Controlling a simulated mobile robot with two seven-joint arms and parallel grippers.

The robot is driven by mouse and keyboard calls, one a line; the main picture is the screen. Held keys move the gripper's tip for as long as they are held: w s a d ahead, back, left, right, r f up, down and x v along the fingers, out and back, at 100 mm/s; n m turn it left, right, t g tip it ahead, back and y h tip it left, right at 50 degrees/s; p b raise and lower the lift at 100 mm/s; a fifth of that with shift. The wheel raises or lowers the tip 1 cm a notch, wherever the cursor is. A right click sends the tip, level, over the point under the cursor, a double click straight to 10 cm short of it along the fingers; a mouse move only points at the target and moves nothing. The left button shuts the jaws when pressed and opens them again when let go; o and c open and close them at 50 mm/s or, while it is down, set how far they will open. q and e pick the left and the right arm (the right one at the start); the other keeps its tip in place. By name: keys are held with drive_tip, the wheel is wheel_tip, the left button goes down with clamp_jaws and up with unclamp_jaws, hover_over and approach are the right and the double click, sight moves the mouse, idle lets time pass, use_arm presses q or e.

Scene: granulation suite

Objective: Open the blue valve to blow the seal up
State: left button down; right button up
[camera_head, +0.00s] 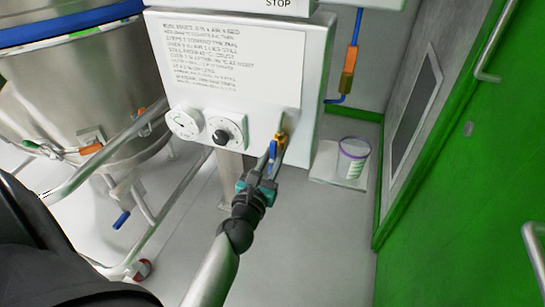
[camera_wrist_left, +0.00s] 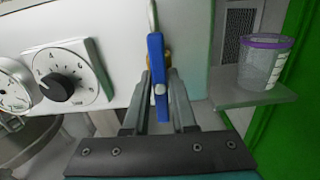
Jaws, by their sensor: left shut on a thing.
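The blue valve handle (camera_head: 272,152) is at the lower right of a white control panel (camera_head: 237,60), on a brass fitting (camera_head: 281,138). In the left wrist view the blue lever (camera_wrist_left: 158,78) stands upright, between the fingers. My left gripper (camera_head: 272,160) reaches up to the valve and is shut on the blue handle; it also shows in the left wrist view (camera_wrist_left: 159,98). The brass body (camera_wrist_left: 167,58) is mostly hidden behind the lever. My right gripper is not in view.
A gauge (camera_head: 185,123) and a black knob dial (camera_head: 222,135) sit left of the valve. A steel vessel (camera_head: 70,85) with tubular rails stands at the left. A purple-rimmed cup (camera_head: 353,160) rests on a small shelf (camera_head: 325,168) at right. A green door (camera_head: 460,190) is further right.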

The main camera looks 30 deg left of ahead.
use_arm(q)
drive_tip(key=shift+n, duration=0.4)
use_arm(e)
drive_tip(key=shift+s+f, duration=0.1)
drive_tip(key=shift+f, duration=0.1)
use_arm(q)
drive_tip(key=c, duration=0.7)
unclamp_jaws()
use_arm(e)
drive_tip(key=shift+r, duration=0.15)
